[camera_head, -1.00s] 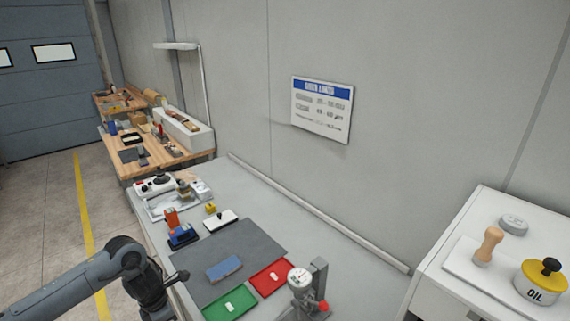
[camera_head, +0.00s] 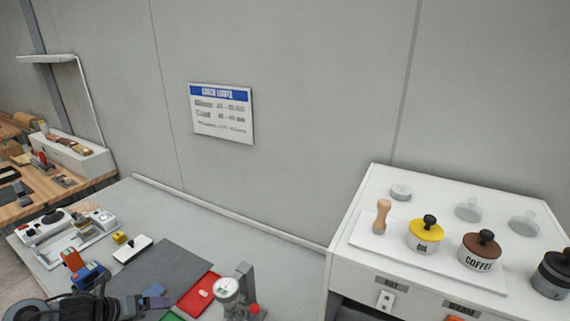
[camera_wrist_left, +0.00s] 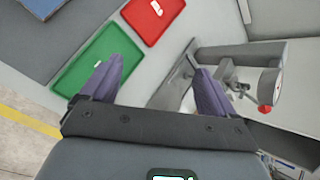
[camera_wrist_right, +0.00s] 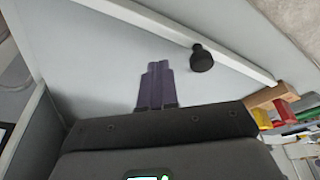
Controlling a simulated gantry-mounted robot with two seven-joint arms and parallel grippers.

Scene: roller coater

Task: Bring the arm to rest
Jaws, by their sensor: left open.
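My left arm's gripper (camera_head: 128,306) is at the bottom left of the head view, partly cut off by the frame edge. In the left wrist view its two purple fingers (camera_wrist_left: 157,78) are spread apart with nothing between them. They are over the bench near a green tray (camera_wrist_left: 88,57) and a gauge stand (camera_wrist_left: 178,80). My right gripper (camera_wrist_right: 155,68) shows only in the right wrist view. Its purple fingers are together and hold nothing visible. They point at a pale surface beside a black knob (camera_wrist_right: 202,58).
A red tray (camera_head: 198,292) and the dial gauge (camera_head: 228,288) stand on the grey bench near the left gripper. A blue block (camera_wrist_left: 40,6) lies on the dark mat (camera_head: 175,262). A white cabinet (camera_head: 345,225) with OIL (camera_head: 425,236) and COFFEE (camera_head: 480,256) pots stands right.

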